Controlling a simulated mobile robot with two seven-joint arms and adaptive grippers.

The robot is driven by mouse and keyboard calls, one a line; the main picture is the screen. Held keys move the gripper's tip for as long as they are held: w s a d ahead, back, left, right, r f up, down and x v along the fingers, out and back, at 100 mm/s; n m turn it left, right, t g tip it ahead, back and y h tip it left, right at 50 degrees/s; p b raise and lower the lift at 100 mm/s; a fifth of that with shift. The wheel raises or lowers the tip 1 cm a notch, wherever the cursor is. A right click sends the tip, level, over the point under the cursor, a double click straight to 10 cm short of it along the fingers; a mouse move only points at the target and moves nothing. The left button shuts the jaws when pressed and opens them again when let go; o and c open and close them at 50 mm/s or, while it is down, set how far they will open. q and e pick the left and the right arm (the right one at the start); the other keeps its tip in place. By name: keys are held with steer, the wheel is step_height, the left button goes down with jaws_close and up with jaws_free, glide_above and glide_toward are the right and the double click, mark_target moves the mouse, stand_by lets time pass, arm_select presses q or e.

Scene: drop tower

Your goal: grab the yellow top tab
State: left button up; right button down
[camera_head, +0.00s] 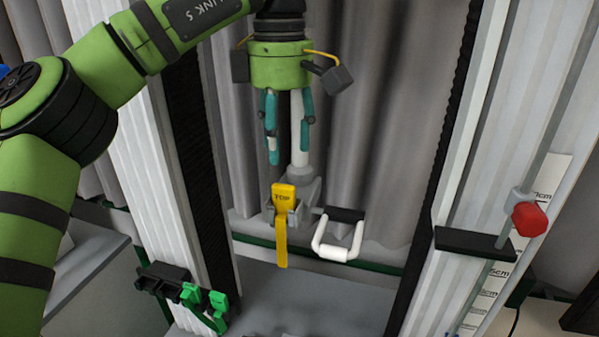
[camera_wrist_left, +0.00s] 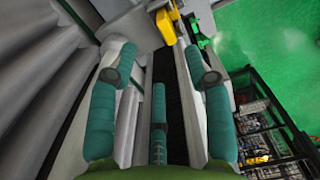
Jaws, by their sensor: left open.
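The yellow top tab (camera_head: 284,198), marked "TOP", sits on a grey bracket, with a yellow strip hanging below it. It also shows in the left wrist view as a yellow piece (camera_wrist_left: 167,27) near the top edge. My left gripper (camera_head: 288,134) has teal fingers pointing down and stands above the tab in the head view, apart from it. In the left wrist view its teal fingers (camera_wrist_left: 160,72) are spread, with nothing held between them. A white post (camera_head: 297,125) shows behind the fingers. My right gripper is in neither view.
A white loop handle (camera_head: 339,240) is right of the tab. Green tabs (camera_head: 207,305) sit on a black bracket at the lower left. A red knob (camera_head: 529,218) is on a rod by the scale at the right. Pale uprights flank the middle; grey curtain hangs behind.

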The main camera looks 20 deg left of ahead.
mark_target(283, 185)
arm_select(q)
steer(key=shift+w+f, duration=0.15)
steer(key=shift+f, duration=0.3)
steer(key=shift+s+d+f, duration=0.1)
steer(key=shift+s+f, duration=0.3)
steer(key=shift+f, duration=0.2)
steer(key=shift+s+f, duration=0.35)
steer(key=shift+f, duration=0.2)
steer(key=f, duration=0.3)
steer(key=shift+w+f+p, duration=0.2)
steer(key=shift+f+p, duration=0.05)
steer(key=shift+p, duration=0.15)
steer(key=shift+d, duration=0.1)
jaws_close()
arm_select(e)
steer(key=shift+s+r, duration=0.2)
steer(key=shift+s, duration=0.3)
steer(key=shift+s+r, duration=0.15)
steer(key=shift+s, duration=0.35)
